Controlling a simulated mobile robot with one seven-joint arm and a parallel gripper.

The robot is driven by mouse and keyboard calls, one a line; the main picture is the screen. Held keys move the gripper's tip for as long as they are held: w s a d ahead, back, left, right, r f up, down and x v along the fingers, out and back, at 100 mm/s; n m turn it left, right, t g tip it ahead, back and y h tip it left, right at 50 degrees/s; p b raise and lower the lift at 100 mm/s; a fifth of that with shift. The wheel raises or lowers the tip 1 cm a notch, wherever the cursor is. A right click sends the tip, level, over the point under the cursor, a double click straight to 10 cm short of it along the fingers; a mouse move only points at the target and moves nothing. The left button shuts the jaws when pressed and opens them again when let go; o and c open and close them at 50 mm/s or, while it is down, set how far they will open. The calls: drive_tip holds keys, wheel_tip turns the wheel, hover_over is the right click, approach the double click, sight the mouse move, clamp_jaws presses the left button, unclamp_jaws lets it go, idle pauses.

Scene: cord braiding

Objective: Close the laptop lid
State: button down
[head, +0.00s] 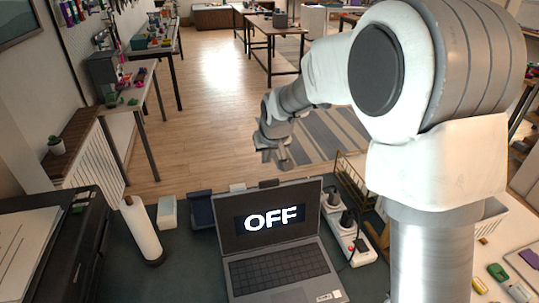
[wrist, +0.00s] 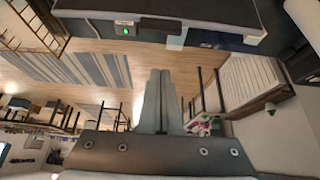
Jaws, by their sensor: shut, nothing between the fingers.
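The laptop (head: 275,250) stands open on the dark worktop, with its keyboard toward me. Its lid (head: 270,216) is raised and leans back a little, and its screen reads "OFF". My gripper (head: 274,158) is beyond the lid, above its top edge in the head view, and apart from it. In the wrist view the fingers of my gripper (wrist: 158,90) lie together with nothing between them. I cannot surely make out the laptop in the wrist view.
A paper roll (head: 142,231) stands left of the laptop. A power strip (head: 348,230) with plugs and a wire rack (head: 352,178) are on its right. A black printer-like box (head: 50,240) is at the far left. Open floor lies beyond the worktop.

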wheel_tip(320, 180, down, 6)
drive_tip(key=p, duration=0.1)
drive_tip(key=shift+p, duration=0.3)
drive_tip(key=shift+f, duration=0.1)
drive_tip(key=shift+s+d+b, duration=0.1)
drive_tip(key=shift+s+b, duration=0.1)
drive_tip(key=shift+b, duration=0.15)
idle(0.4)
